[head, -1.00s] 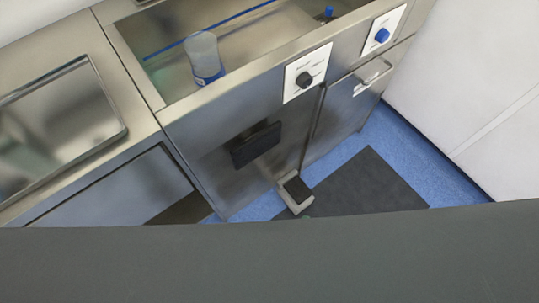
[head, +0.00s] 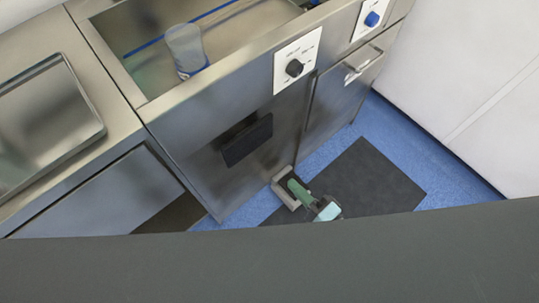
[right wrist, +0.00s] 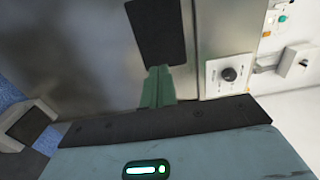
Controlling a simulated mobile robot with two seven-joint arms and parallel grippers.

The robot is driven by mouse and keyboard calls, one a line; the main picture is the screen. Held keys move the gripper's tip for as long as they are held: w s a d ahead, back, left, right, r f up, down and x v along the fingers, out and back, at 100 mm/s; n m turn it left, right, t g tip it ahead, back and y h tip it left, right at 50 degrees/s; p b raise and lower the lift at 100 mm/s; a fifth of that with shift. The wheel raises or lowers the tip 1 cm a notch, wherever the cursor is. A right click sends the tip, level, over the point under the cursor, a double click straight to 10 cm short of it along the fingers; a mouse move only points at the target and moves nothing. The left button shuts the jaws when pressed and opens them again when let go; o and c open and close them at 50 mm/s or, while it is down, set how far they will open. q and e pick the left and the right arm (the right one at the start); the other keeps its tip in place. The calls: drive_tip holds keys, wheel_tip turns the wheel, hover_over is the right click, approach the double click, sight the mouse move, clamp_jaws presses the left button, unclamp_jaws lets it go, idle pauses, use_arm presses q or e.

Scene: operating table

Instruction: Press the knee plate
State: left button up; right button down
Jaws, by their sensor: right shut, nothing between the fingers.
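The knee plate (head: 247,140) is a black rectangular pad on the front of the steel sink cabinet. In the right wrist view the knee plate (right wrist: 158,28) stands straight ahead of the fingers. My right gripper (head: 293,184) is shut and empty, its green fingers below and right of the plate in the head view, in front of the foot pedal. In the right wrist view the fingertips (right wrist: 158,70) overlap the plate's lower edge in the picture; a gap seems to remain. My left gripper is out of view.
A foot pedal (head: 280,196) sits on the blue floor by a dark mat (head: 365,185). A black knob (head: 294,68), a blue knob (head: 372,19) and a door handle (head: 362,64) stick out of the cabinet front. A clear beaker (head: 184,48) stands in the sink.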

sight(252, 141)
drive_tip(key=x, duration=1.4)
drive_tip(key=shift+b+x, duration=0.6)
drive_tip(key=shift+x, duration=0.45)
drive_tip(key=shift+w+a+r, duration=0.1)
drive_tip(key=shift+r, duration=0.15)
